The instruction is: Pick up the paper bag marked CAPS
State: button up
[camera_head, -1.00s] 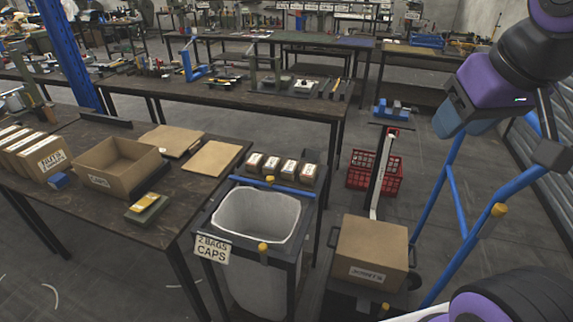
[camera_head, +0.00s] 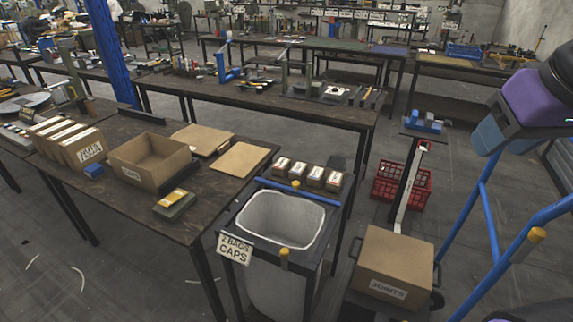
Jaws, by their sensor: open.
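A sign reading "2 BAGS CAPS" (camera_head: 235,249) hangs on the front left of a dark stand with a pale-lined, open bin (camera_head: 281,222). An open brown box (camera_head: 148,163) on the left table also has a small label that seems to read CAPS. Several small brown packets with white labels (camera_head: 314,175) stand in a row behind the bin; their print is too small to read.
A closed carton (camera_head: 395,262) stands right of the bin, with a red crate (camera_head: 402,187) behind. Blue rails (camera_head: 486,215) stand at the right.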

aim_at(334, 184)
jog(key=i+j+z, duration=0.2)
jog(key=j, duration=0.2)
jog(key=i+j+z, duration=0.2)
jog(key=j, duration=0.2)
jog(key=j+z, duration=0.2)
jog(key=j, duration=0.2)
jog(key=i+j+z, duration=0.2)
jog(key=j, duration=0.25)
jog(key=j+z, duration=0.2)
jog(key=j, duration=0.25)
